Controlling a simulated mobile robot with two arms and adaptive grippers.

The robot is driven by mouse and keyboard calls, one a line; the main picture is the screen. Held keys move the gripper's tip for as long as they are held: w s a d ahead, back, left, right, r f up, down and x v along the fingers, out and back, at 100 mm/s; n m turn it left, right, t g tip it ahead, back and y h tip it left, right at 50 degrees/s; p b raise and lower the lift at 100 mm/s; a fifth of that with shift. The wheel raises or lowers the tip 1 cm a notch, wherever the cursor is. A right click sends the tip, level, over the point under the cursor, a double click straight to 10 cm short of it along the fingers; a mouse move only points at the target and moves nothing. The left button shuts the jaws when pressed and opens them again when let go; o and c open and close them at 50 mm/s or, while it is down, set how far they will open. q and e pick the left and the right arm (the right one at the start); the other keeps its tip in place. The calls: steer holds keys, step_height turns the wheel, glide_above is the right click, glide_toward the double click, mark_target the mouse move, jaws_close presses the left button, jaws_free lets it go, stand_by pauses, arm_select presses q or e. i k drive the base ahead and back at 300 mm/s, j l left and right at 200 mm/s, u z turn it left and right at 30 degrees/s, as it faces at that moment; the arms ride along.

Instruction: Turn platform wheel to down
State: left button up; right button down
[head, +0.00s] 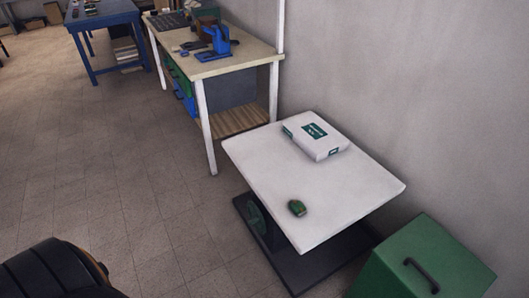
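A low platform with a white top (255,160) stands against the wall at the lower right. Its dark base (297,272) rests on the floor. A dark green wheel (257,216) shows under the left side of the top, partly shaded and partly hidden by the top's edge. I cannot tell which way it is turned. Neither of my grippers shows in the head view.
On the platform lie a white box (316,136) with green labels and a small green object (297,208). A green box with a dark handle (421,265) stands at the right. A workbench (239,60) and a blue table (103,20) stand behind. The left floor is clear.

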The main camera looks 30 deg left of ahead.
mark_target(257, 218)
steer(key=u, duration=1)
